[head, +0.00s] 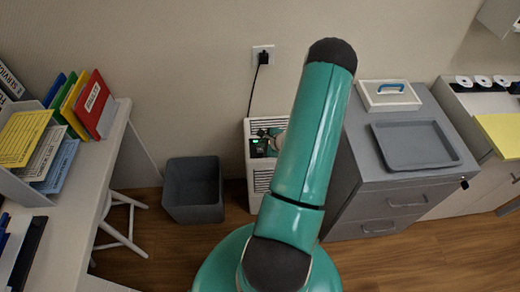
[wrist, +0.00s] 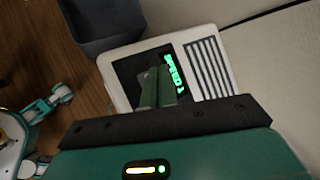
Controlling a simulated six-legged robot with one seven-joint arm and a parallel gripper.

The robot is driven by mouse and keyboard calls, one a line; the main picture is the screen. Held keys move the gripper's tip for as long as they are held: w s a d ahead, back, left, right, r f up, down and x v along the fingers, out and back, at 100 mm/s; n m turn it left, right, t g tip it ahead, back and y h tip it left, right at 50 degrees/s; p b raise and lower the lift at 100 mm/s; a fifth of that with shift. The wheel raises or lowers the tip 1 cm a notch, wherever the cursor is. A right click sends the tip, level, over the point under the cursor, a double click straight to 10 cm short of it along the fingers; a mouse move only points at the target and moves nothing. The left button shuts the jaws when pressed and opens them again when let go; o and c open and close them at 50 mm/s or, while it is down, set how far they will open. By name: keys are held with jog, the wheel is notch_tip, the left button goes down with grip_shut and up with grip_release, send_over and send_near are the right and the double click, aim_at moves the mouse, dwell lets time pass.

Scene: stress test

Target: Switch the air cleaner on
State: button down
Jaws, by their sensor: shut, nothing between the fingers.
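The air cleaner (head: 259,182) is a white box with slatted vents, standing on the floor against the wall, partly hidden behind my arm in the head view. In the wrist view the air cleaner (wrist: 205,62) shows a white top with a grille and a dark control panel (wrist: 126,72). Green lit letters (wrist: 174,71) on the panel appear to read "SPEED 1". My gripper (wrist: 154,74) is shut and empty, its fingertips over the panel. They hide part of it, and I cannot tell whether they touch it.
A grey bin (head: 194,190) stands left of the air cleaner. A grey drawer cabinet (head: 390,190) with trays on top stands to the right. A black cord (head: 254,92) runs up to a wall outlet (head: 263,55). A desk (head: 88,160) with folders is at left.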

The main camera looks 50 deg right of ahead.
aim_at(262, 151)
jog(key=shift+r, duration=2.4)
